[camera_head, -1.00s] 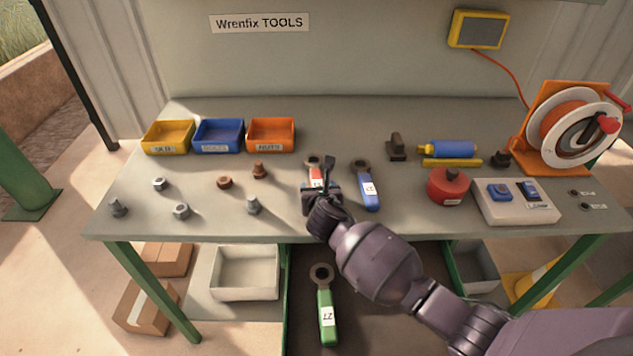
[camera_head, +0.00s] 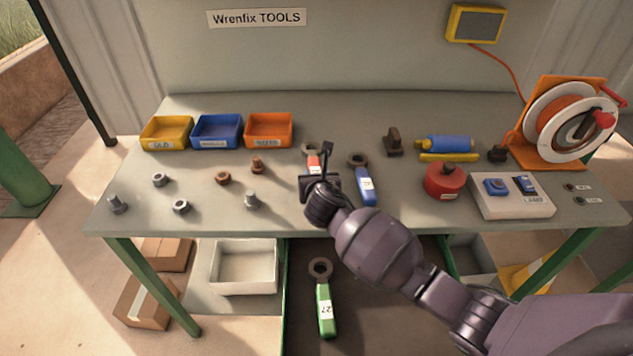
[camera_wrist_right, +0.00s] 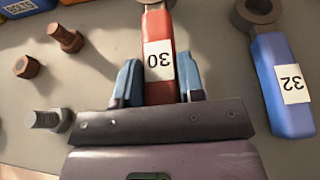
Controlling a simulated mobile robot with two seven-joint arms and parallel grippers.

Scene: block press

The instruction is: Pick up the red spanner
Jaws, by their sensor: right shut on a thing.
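The red spanner (camera_head: 313,163) is at the middle of the bench, partly hidden by my right gripper (camera_head: 321,172) in the head view. In the right wrist view its red handle (camera_wrist_right: 158,30) carries a white label reading 30. The blue fingers of my right gripper (camera_wrist_right: 160,80) stand on either side of the handle, and the gripper is shut on it. I cannot tell whether the spanner is clear of the bench. My left gripper is not in view.
A blue spanner (camera_head: 363,180) labelled 32 lies close to the right of the red one. Bolts and nuts (camera_head: 223,178) lie to the left. A red round container (camera_head: 445,181) and a switch box (camera_head: 511,195) stand to the right. A green spanner (camera_head: 323,300) is below the bench front.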

